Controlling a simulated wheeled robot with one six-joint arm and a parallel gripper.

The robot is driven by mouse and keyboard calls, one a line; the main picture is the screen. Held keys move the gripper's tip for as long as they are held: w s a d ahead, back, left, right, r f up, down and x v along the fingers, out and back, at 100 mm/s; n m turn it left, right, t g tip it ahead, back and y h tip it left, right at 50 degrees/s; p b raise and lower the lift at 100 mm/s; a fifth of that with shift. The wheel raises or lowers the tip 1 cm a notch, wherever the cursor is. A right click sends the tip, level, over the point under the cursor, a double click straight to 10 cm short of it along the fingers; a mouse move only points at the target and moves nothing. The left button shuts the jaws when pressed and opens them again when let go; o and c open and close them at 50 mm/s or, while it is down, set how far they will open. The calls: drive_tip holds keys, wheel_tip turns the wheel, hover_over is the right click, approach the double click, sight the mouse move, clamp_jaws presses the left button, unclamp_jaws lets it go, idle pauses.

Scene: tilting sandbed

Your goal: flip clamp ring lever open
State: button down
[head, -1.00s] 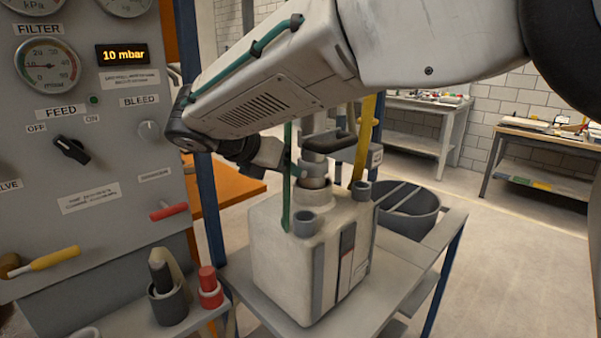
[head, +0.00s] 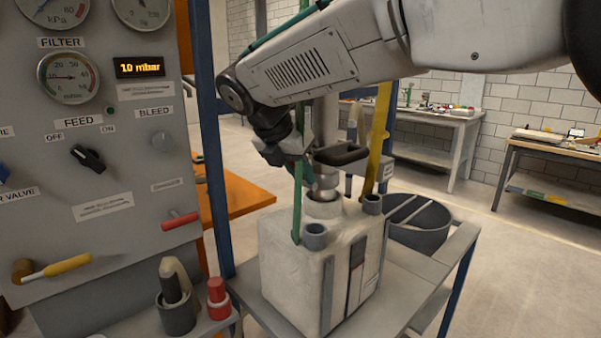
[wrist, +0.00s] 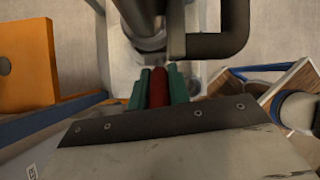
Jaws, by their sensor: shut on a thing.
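A pale box-like unit (head: 300,275) stands on a grey cart, with a metal pipe (head: 328,170) rising from its top. A dark looped handle (head: 342,154) sits at the pipe; it also shows in the wrist view (wrist: 232,30). My gripper (wrist: 158,90) has green fingers, shut on a red bar, which looks like the clamp lever (wrist: 158,86), beside the pipe. In the head view my gripper (head: 300,165) is at the pipe's left side, just above the unit. The red lever and the clamp ring are not clear there, hidden by my wrist and fingers.
A gauge panel (head: 110,215) stands close on the left. A green strip (head: 298,205) and a yellow strip (head: 377,140) rise beside the pipe. A dark round tub (head: 418,232) is behind the unit. Open floor lies to the right.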

drive_tip(key=c, duration=1.3)
unclamp_jaws()
drive_tip(key=v, duration=0.8)
